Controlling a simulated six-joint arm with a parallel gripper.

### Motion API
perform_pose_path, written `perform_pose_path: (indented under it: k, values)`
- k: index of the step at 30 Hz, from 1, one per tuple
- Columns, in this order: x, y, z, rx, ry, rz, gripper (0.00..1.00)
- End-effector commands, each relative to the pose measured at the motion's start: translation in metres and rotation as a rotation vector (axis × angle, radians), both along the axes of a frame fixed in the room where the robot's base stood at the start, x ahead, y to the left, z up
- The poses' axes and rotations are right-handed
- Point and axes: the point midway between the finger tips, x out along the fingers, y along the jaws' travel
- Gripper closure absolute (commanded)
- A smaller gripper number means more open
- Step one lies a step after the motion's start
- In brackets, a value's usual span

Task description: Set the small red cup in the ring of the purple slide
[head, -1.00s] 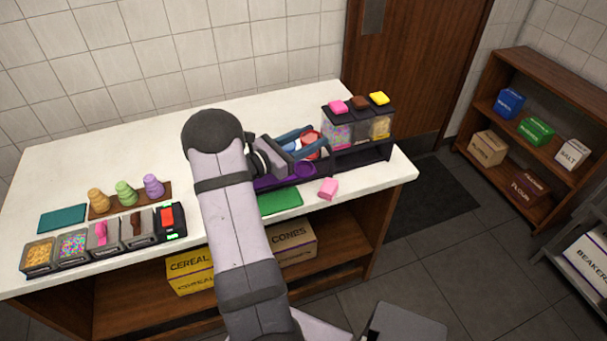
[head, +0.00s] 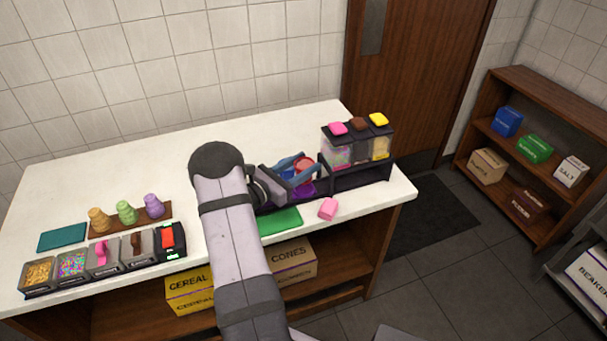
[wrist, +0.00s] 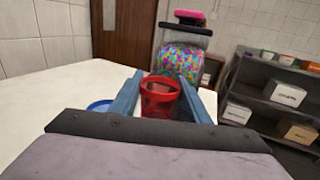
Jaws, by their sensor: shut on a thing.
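My gripper (head: 294,171) is shut on the small red cup (head: 304,165); its blue fingers flank the cup. The cup is upright, and its open top shows in the wrist view (wrist: 160,88). The purple slide (head: 302,189) is on the counter just below the cup in the head view, partly hidden by my gripper and arm. The cup appears above or at its ring; I cannot tell whether they touch.
A blue round item (wrist: 99,105) is left of the fingers in the wrist view. The topping dispenser (head: 357,150) stands close on the right. The back counter is clear.

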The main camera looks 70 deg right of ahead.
Motion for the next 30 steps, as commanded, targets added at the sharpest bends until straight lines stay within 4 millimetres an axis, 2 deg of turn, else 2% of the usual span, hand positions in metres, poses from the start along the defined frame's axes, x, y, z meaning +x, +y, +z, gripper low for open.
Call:
perform_pose_path:
  k: [5,15,18,28,29,30]
  values:
    - [0.000,0.000,-0.003,-0.001,0.000,0.000,0.78]
    - [0.000,0.000,-0.036,0.000,0.000,0.000,0.78]
    - [0.000,0.000,-0.041,0.000,-0.001,0.000,0.78]
    - [0.000,0.000,-0.043,-0.001,-0.001,0.000,0.78]
    - [0.000,0.000,-0.043,-0.001,-0.001,0.000,0.53]
    - [0.000,0.000,-0.043,0.000,-0.001,0.000,0.50]
